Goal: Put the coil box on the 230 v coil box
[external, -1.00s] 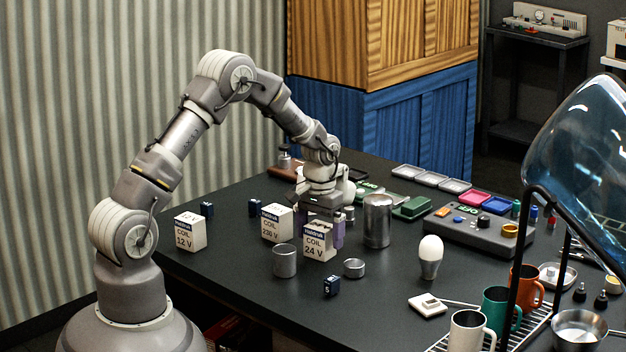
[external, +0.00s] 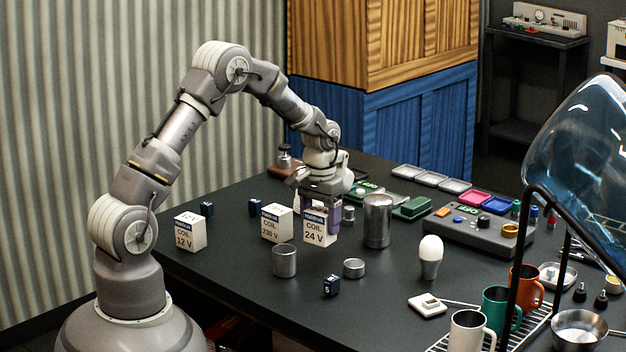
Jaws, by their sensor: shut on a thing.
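My gripper (external: 320,212) is shut on the white and blue 24 V coil box (external: 316,235). The box is upright, its label facing the camera, and appears held a little above the table. The white and blue 230 V coil box (external: 275,226) stands on the table just left of the held box, its label also facing the camera. The 12 V coil box (external: 189,234) stands on the table farther left. Part of the held box's top is hidden by my gripper.
A metal cylinder (external: 376,222) stands close to the right of the held box. An open metal cup (external: 284,262) and a low round tin (external: 354,268) stand in front. The table's front left is clear.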

